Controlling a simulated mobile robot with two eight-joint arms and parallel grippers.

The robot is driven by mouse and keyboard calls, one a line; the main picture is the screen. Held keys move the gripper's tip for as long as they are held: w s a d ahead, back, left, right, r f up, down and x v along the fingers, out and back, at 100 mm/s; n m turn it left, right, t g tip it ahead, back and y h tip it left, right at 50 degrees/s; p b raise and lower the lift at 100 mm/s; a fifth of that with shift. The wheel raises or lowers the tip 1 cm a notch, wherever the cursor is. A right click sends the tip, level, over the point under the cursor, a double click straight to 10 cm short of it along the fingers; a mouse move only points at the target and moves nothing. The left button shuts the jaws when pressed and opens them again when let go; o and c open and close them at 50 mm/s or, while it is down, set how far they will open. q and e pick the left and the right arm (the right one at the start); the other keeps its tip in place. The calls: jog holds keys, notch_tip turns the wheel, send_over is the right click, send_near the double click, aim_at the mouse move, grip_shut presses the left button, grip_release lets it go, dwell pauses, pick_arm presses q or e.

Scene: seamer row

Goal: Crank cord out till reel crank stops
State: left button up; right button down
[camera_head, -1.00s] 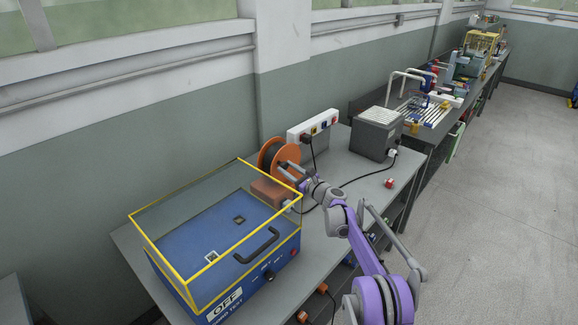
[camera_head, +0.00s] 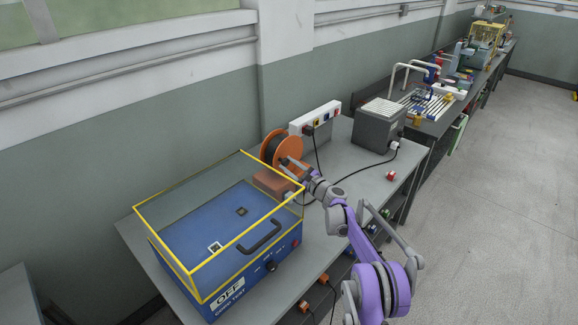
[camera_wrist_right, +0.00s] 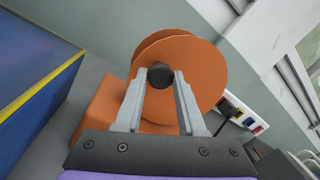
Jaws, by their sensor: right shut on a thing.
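The orange cord reel (camera_head: 283,149) stands on the bench against the wall, on an orange base (camera_head: 272,183), with dark cord wound on it. In the right wrist view its round orange flange (camera_wrist_right: 205,65) fills the middle. My right gripper (camera_head: 287,162) reaches the reel's front face. In the right wrist view its two fingers are shut on a dark round crank knob (camera_wrist_right: 161,76). The rest of the crank is hidden behind the knob and fingers. Black cord (camera_head: 352,176) runs across the bench beside the reel. My left gripper is not in view.
A blue test box (camera_head: 228,265) with a yellow-framed clear cover and "OFF" label stands left of the reel. A white socket strip (camera_head: 322,117) is behind it. A grey box (camera_head: 378,128) and a small red object (camera_head: 391,176) stand to the right.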

jog(key=c, duration=0.5)
grip_release()
jog(key=shift+d, duration=0.1)
jog(key=shift+s+d+f, duration=0.15)
jog(key=shift+s+d, duration=0.05)
jog(key=shift+s, duration=0.05)
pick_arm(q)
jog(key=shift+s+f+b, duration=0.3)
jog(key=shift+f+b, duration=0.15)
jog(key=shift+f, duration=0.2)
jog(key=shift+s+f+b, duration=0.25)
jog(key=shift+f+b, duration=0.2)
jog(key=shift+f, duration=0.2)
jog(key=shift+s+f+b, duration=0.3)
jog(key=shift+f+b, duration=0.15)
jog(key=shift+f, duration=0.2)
pick_arm(e)
jog(key=shift+v, duration=5)
